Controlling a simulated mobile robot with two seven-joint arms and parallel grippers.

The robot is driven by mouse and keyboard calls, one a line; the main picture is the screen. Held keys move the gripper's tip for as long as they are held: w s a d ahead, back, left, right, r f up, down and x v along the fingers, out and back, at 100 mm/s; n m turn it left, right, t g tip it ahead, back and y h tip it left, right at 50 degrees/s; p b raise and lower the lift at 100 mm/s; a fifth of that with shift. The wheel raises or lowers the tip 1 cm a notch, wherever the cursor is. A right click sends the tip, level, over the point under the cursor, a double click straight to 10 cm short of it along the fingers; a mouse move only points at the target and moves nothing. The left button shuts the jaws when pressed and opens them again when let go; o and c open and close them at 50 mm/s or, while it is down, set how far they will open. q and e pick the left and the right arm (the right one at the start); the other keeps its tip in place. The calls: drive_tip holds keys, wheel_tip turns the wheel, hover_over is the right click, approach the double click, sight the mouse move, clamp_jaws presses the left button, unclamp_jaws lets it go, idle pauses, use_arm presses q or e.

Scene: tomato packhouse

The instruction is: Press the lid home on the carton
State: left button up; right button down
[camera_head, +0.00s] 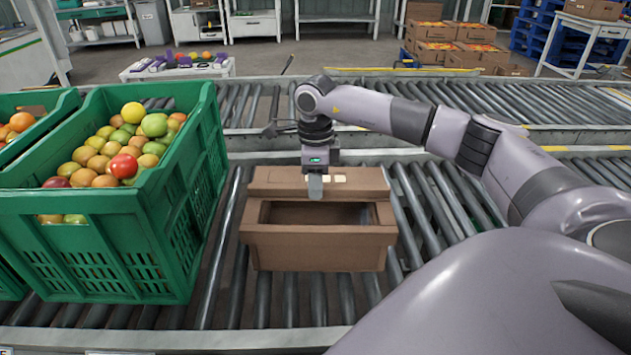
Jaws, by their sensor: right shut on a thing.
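A brown cardboard carton (318,252) stands on the roller conveyor in the middle of the view. Its top shows a dark rectangular opening toward me. A brown cardboard lid (365,181) lies along the carton's far side, with small pale patches on it beside the gripper. My right gripper (315,188) points down at the middle of the lid and is shut on it. The fingertips overlap the lid's near edge, and the exact grip is too small to make out. Whether the lid touches the carton's rim all along cannot be told. My left gripper is out of view.
A green crate (195,215) full of tomatoes stands close left of the carton, with another green crate (15,97) beyond it. Bare rollers (438,205) lie right of the carton. A second conveyor (245,100) runs behind. My right arm spans the right side.

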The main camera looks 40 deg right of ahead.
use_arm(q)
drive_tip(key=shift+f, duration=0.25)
use_arm(e)
drive_tip(key=shift+f, duration=0.65)
use_arm(q)
drive_tip(key=shift+b, duration=0.75)
use_arm(e)
drive_tip(key=shift+f, duration=1.1)
drive_tip(key=c, duration=0.9)
unclamp_jaws()
drive_tip(key=shift+c, duration=0.2)
drive_tip(key=c, duration=0.3)
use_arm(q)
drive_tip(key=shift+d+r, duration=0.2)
